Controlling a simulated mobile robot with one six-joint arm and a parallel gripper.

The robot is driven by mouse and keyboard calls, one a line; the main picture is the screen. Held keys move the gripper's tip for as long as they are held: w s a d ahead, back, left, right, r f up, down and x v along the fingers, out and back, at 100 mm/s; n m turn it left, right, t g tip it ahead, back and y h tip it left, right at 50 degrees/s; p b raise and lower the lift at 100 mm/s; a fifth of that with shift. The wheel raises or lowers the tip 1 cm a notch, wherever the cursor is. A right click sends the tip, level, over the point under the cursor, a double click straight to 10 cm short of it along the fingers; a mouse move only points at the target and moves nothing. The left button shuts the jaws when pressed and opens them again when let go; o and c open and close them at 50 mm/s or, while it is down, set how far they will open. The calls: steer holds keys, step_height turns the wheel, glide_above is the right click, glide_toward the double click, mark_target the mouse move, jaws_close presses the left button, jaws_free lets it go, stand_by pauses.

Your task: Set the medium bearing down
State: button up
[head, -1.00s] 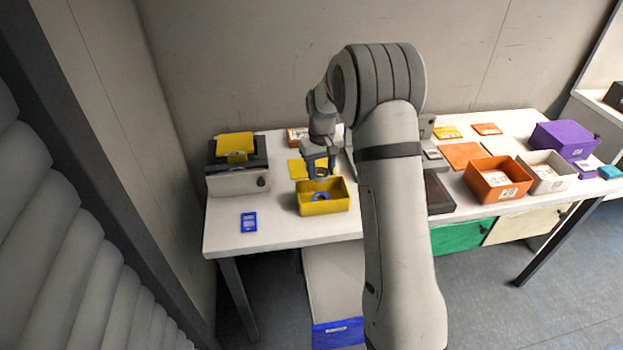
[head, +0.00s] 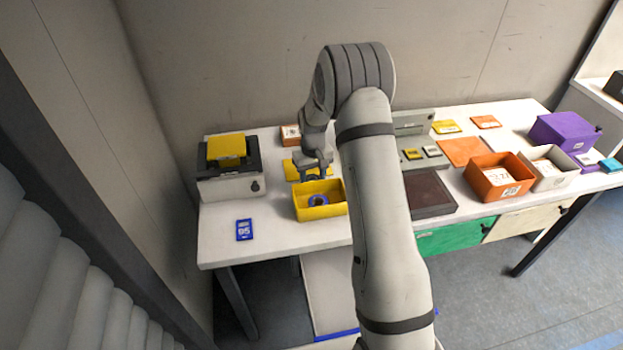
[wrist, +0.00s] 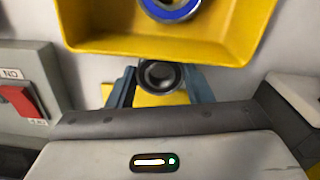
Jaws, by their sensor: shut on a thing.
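My gripper (head: 314,176) is shut on the medium bearing (wrist: 159,75), a dark ring with an open bore. In the wrist view the bearing sits between the two blue-grey fingers. In the head view the gripper hangs just behind the yellow bin, over a flat yellow mat (head: 293,172). The mat shows in part below the bearing in the wrist view (wrist: 150,100). I cannot tell whether the bearing touches it. A blue-ringed bearing (head: 318,200) lies inside the yellow bin (head: 321,213).
The yellow bin's wall stands close in front of the gripper. A grey device with a red switch (wrist: 18,101) is beside it. A black-and-white machine (head: 230,184) stands at left, with a blue tag (head: 244,230) before it. Orange (head: 499,187) and white bins (head: 546,181) stand at right.

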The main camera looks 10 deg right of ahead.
steer(key=shift+f, duration=0.9)
steer(key=o, duration=1.1)
steer(key=shift+c, duration=0.2)
steer(key=shift+r, duration=0.15)
